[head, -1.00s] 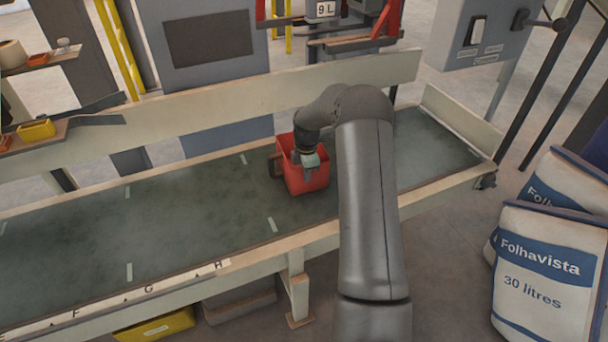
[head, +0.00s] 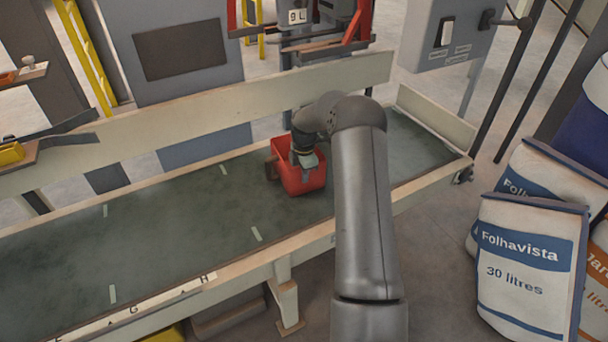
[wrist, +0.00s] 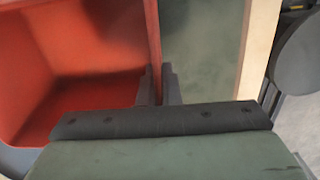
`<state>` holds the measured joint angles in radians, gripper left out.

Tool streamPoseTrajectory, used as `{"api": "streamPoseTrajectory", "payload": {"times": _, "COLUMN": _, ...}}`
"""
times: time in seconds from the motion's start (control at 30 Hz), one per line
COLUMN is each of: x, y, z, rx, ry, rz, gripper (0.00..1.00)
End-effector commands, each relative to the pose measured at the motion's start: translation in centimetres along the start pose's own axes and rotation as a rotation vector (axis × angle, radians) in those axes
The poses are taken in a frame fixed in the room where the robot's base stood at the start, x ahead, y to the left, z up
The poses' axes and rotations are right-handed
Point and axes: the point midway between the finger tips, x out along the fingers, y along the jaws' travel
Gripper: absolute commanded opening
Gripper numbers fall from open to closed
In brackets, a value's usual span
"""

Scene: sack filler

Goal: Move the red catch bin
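The red catch bin (head: 287,174) is on or just above the dark green belt surface (head: 190,215), near its right end; I cannot tell if it is lifted. It is open-topped, with a dark piece on its left side. My gripper (head: 311,178) reaches down at the bin's front right wall. In the wrist view my gripper (wrist: 158,85) has one finger on each side of the bin's wall, closed tightly on it. The inside of the bin (wrist: 85,75) looks empty where it shows. My arm hides part of the belt to the right.
Pale rails (head: 200,125) edge the belt, with light tape marks (head: 256,233) across it. A red-armed filler frame with a 9 L sign (head: 297,16) stands behind. A grey switch box (head: 450,35) is at the upper right. Folhavista sacks (head: 525,262) stand on the floor at right.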

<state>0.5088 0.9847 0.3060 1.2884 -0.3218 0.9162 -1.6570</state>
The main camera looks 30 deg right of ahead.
Motion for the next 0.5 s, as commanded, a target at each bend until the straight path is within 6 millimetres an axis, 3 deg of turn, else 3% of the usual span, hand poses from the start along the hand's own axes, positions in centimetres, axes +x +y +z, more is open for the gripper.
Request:
{"api": "streamPoseTrajectory", "payload": {"times": 0.03, "x": -0.1, "y": 0.0, "z": 0.0, "rx": 0.0, "ry": 0.0, "rz": 0.001, "gripper": 0.17}}
{"api": "streamPoseTrajectory", "payload": {"times": 0.1, "x": 0.0, "y": 0.0, "z": 0.0, "rx": 0.0, "ry": 0.0, "rz": 0.001, "gripper": 0.29}}
{"api": "streamPoseTrajectory", "payload": {"times": 0.37, "x": -0.1, "y": 0.0, "z": 0.0, "rx": 0.0, "ry": 0.0, "rz": 0.001, "gripper": 0.29}}
{"api": "streamPoseTrajectory", "payload": {"times": 0.5, "x": -1.3, "y": 0.1, "z": 0.0, "rx": 0.0, "ry": -0.001, "rz": 0.002, "gripper": 0.29}}
